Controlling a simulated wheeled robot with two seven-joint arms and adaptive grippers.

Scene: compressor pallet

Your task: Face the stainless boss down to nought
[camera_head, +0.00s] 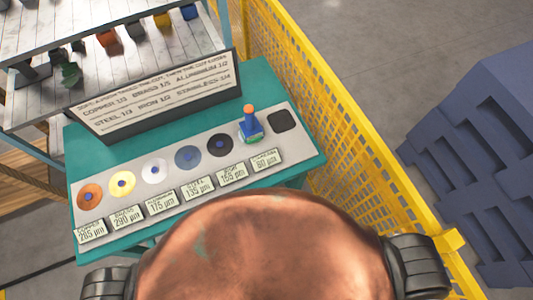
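A light grey plate on the teal bench (305,157) carries a row of round bosses: orange (89,197), yellow (122,184), white, blue-grey and black (219,145). A small blue tool (250,124) with an orange knob stands upright at the sixth place, behind the stainless label (265,159), which reads 60 µm. The tool and its green base hide the stainless boss. A dark square pad (282,120) lies bare to its right. Neither of my grippers is in view.
A sign (155,95) with fractions beside the metal names stands behind the row. Grey shelves (100,30) with small items rise at the upper left. A yellow mesh fence (350,130) runs along the bench's right. Dark blue stepped blocks (480,150) stand beyond it.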

